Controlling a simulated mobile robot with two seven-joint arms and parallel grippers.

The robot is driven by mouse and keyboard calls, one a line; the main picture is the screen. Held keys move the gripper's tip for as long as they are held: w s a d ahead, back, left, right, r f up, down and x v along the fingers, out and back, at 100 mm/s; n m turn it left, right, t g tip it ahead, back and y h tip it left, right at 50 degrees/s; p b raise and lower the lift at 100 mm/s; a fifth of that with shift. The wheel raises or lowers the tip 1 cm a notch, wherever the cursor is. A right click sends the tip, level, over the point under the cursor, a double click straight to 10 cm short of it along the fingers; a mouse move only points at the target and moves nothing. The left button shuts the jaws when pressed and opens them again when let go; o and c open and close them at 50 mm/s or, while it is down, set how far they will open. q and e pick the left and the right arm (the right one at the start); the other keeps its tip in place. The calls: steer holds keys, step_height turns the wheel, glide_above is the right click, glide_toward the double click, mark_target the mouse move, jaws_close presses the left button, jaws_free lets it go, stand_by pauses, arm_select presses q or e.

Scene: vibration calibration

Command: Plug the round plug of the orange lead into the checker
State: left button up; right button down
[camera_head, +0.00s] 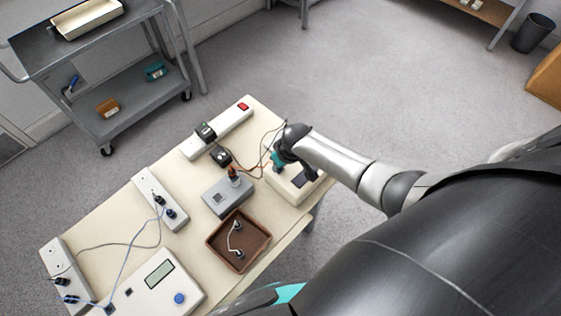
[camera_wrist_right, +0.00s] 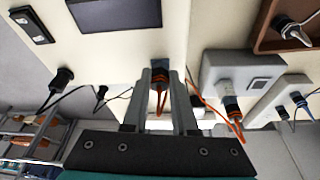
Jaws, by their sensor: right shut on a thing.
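The checker appears to be the cream box with a dark screen (camera_head: 281,186), at the right end of the table; its face fills the upper left of the right wrist view (camera_wrist_right: 120,48). My right gripper (camera_head: 279,160) is over its far side. In the right wrist view the gripper (camera_wrist_right: 159,88) is shut on the dark round plug (camera_wrist_right: 160,79), with the orange lead (camera_wrist_right: 161,103) trailing from it. The plug's front is at the checker's edge; I cannot tell whether it is seated. The lead's other plug (camera_wrist_right: 232,104) is at the grey box (camera_head: 219,204). My left gripper is not in view.
A power strip with a red switch (camera_head: 232,119) and black adapters (camera_head: 221,155) lies behind. Outlet blocks (camera_head: 150,182) and a meter with a blue knob (camera_head: 160,268) are at left. A trolley (camera_head: 125,93) stands beyond.

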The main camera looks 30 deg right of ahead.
steer(key=shift+a+m+h+p, duration=0.1)
steer(key=shift+m+h+p, duration=0.45)
steer(key=shift+m, duration=0.75)
steer(key=shift+m+p, duration=0.4)
steer(key=shift+m, duration=0.3)
steer(key=c, duration=0.6)
jaws_free()
steer(key=shift+p+v, duration=2.5)
steer(key=shift+p, duration=0.55)
